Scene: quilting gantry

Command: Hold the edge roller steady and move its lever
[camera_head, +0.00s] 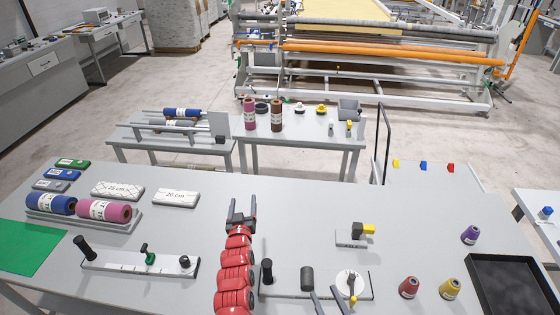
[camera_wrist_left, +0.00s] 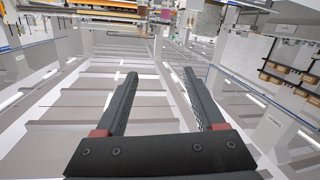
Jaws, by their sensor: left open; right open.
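What looks like the edge roller is a pale base plate (camera_head: 288,288) at the front middle of the table, with an upright black handle (camera_head: 267,268), a dark cylinder (camera_head: 307,278) and a white disc (camera_head: 346,277) bearing a yellow-tipped lever (camera_head: 352,297). My left gripper (camera_head: 241,206) is open and empty, left of the plate and beyond it, on the red arm; its spread fingers also show in the left wrist view (camera_wrist_left: 158,80). My right gripper (camera_head: 327,295) is open at the bottom edge, its fingers overlapping the plate's front between cylinder and disc; contact cannot be told.
A second plate with a green knob (camera_head: 146,257) lies left. A black-and-yellow device (camera_head: 357,235) stands behind the roller. Red (camera_head: 408,288) and yellow (camera_head: 450,289) thread cones and a black tray (camera_head: 510,285) are right.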

